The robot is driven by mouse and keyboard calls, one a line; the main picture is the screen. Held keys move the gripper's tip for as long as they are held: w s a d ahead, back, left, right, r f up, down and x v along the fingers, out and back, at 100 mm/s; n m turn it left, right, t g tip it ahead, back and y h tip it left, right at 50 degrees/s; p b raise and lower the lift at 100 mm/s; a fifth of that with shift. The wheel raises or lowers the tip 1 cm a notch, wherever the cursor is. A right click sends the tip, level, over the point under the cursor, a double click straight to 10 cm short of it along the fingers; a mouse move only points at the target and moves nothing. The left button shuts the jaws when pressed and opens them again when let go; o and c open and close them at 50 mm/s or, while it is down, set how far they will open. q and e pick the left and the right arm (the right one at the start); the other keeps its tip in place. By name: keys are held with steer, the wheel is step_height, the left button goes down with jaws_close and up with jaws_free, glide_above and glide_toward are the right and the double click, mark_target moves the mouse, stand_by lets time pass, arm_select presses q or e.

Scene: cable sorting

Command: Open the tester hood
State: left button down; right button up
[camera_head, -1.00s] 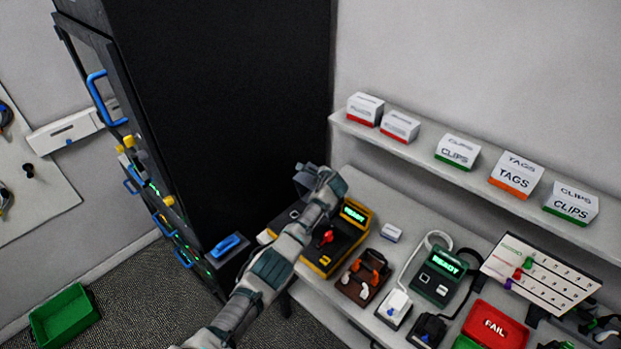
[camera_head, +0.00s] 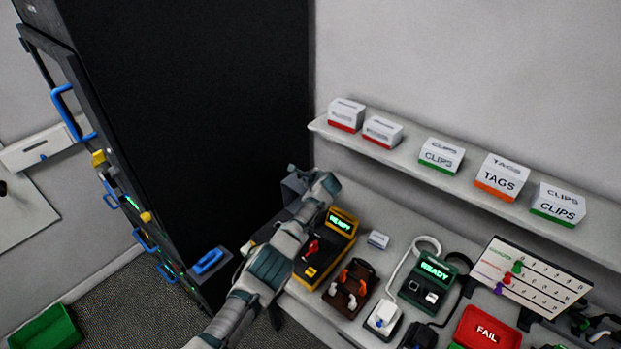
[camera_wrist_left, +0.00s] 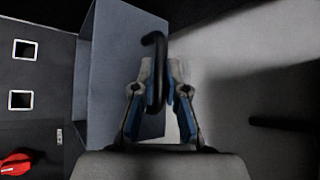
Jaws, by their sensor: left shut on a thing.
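The yellow tester (camera_head: 322,262) stands at the left end of the bench, with a lit green READY display and a red part on top. My left gripper (camera_head: 318,184) is above its back left side, and my arm hides part of the tester. A grey panel, apparently the hood (camera_head: 292,187), stands at the gripper's left. In the left wrist view, my left gripper (camera_wrist_left: 160,100) is shut on a dark curved handle (camera_wrist_left: 157,48). The blue-grey hood panel (camera_wrist_left: 112,70) stands steeply beside it. The handle's join to the hood is hidden. My right gripper is out of view.
A tall black cabinet (camera_head: 190,110) with blue handles stands close at the left. A shelf (camera_head: 400,155) with labelled boxes runs above the bench. Right of the tester are a brown holder (camera_head: 348,292), a green tester (camera_head: 428,283) and a red FAIL tray (camera_head: 487,330).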

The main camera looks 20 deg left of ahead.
arm_select(q)
steer(key=shift+w+a+r, duration=0.15)
steer(key=shift+a+r, duration=0.1)
steer(key=shift+r, duration=0.25)
steer(key=c, duration=1.4)
jaws_free()
steer(key=shift+o, duration=1)
steer(key=shift+a+f, duration=0.1)
steer(key=shift+f, duration=0.2)
steer(key=shift+s+d+r, duration=0.25)
steer(key=shift+s+d, duration=0.15)
steer(key=shift+d, duration=0.05)
steer(key=v, duration=1)
steer(key=shift+s+r, duration=0.2)
steer(key=shift+s, duration=0.25)
